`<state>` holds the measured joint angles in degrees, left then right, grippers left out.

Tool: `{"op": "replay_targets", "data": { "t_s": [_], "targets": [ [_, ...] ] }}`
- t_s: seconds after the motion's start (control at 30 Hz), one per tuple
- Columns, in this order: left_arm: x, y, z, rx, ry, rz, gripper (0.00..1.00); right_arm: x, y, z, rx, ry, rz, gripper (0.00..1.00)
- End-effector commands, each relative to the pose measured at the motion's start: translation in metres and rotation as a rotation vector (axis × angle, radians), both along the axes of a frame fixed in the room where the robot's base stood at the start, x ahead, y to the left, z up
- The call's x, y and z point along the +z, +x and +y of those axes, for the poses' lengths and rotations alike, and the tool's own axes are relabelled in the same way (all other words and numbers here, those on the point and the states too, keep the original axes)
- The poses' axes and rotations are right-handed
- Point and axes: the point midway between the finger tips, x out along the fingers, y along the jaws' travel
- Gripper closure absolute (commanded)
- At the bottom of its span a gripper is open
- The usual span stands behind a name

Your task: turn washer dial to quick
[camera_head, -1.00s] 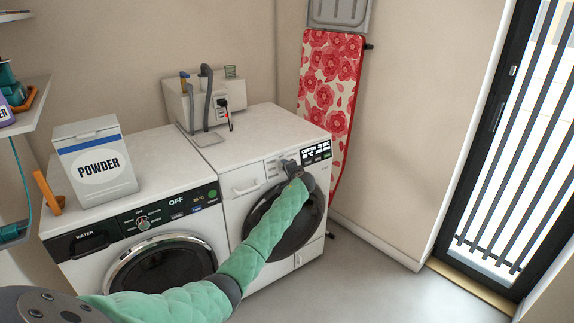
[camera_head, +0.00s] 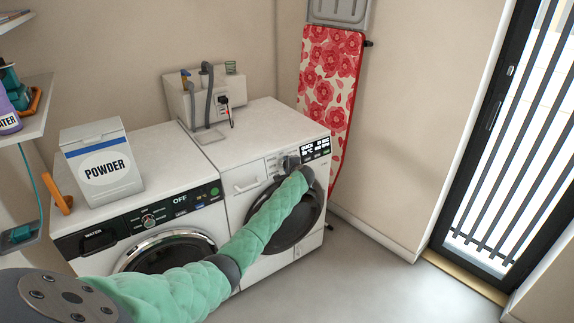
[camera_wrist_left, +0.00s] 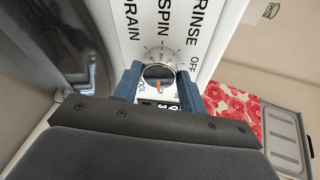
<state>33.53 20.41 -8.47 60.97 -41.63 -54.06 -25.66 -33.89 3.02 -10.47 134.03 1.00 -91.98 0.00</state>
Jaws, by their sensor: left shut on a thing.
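The washer (camera_head: 232,153) is the right-hand white machine with a dark round door. Its display (camera_head: 315,148) shows text whose top line appears to read QUICK. My left gripper (camera_head: 291,163) is at the washer's control panel, next to the display, and covers most of the dial in the head view. In the left wrist view the round dial (camera_wrist_left: 160,73) sits between my blue fingers, with an orange mark on its lower side. The gripper is shut on the dial. Labels DRAIN, SPIN, RINSE and OFF show around it. My right gripper is in neither view.
A second machine (camera_head: 134,150) stands to the left, its display reading OFF, with a POWDER box (camera_head: 104,165) on top. A floral ironing board (camera_head: 327,90) leans on the wall to the right. The floor (camera_head: 350,285) before the washer is clear.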

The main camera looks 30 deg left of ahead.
Motion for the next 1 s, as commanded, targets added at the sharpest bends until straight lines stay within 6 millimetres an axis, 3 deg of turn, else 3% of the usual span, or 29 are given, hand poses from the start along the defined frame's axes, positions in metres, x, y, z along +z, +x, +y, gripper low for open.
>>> {"op": "replay_targets", "data": {
  "t_s": [0.43, 0.47, 0.57, 1.0],
  "targets": [
    [-0.0008, 0.0006, -0.0018, -0.004, 0.000, 0.004, 0.81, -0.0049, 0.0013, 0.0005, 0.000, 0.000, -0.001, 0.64],
    [-0.0008, 0.0006, -0.0018, -0.004, 0.000, 0.004, 0.55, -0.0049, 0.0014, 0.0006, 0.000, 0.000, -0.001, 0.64],
    [-0.0007, 0.0005, -0.0015, -0.003, 0.001, 0.005, 0.37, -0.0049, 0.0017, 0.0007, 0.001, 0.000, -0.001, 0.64],
    [0.0020, -0.0048, -0.0085, -0.004, 0.001, 0.002, 0.37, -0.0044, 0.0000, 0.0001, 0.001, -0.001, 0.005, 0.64]
  ]
}}
